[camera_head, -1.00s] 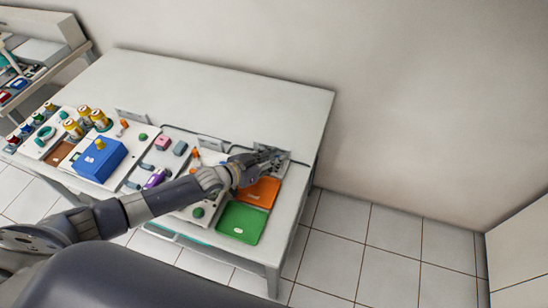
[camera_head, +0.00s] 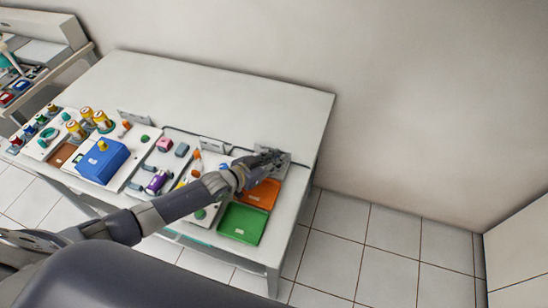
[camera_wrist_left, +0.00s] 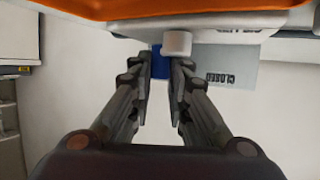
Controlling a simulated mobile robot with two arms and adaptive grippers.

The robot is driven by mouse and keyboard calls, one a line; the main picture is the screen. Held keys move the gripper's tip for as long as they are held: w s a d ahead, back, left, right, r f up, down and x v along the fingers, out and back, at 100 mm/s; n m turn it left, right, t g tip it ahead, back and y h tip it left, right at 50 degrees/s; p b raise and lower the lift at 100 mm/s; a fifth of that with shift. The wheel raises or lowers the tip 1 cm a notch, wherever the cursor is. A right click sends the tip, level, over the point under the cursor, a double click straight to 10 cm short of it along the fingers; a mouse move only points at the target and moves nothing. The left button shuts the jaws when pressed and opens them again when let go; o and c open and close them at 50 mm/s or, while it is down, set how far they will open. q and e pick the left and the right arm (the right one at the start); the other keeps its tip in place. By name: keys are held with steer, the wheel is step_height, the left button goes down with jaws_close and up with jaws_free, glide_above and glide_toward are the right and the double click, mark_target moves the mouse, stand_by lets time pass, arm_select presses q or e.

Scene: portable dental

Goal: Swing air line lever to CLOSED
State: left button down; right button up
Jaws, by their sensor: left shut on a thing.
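My left gripper (camera_head: 274,158) is at the right end of the table, above the back edge of the orange tray. In the left wrist view its two fingers (camera_wrist_left: 160,72) are close together around a small blue piece, which I take to be the air line lever (camera_wrist_left: 158,63). A white cylinder (camera_wrist_left: 177,42) sits just beyond the fingertips. A grey plate (camera_wrist_left: 225,68) with an upside-down CLOSED label is to the right of the fingers. In the head view the gripper hides the lever, so its angle cannot be told. My right gripper is not in view.
The orange tray (camera_head: 264,196) and green tray (camera_head: 240,224) lie beside my left forearm. A blue box (camera_head: 100,160) and several small coloured parts stand on panels to the left. The back of the white table (camera_head: 210,95) is clear, with a wall behind it.

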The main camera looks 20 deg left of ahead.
arm_select(q)
steer(key=shift+w+r+n+t+y+p, duration=0.35)
steer(key=shift+r+n+y+p, duration=0.3)
steer(key=shift+p, duration=0.6)
steer(key=shift+a+f+n+y+p, duration=0.1)
steer(key=shift+f+n+y+p, duration=0.25)
steer(key=shift+n+y, duration=0.15)
steer(key=c, duration=1.8)
jaws_free()
steer(key=shift+s+f, duration=0.15)
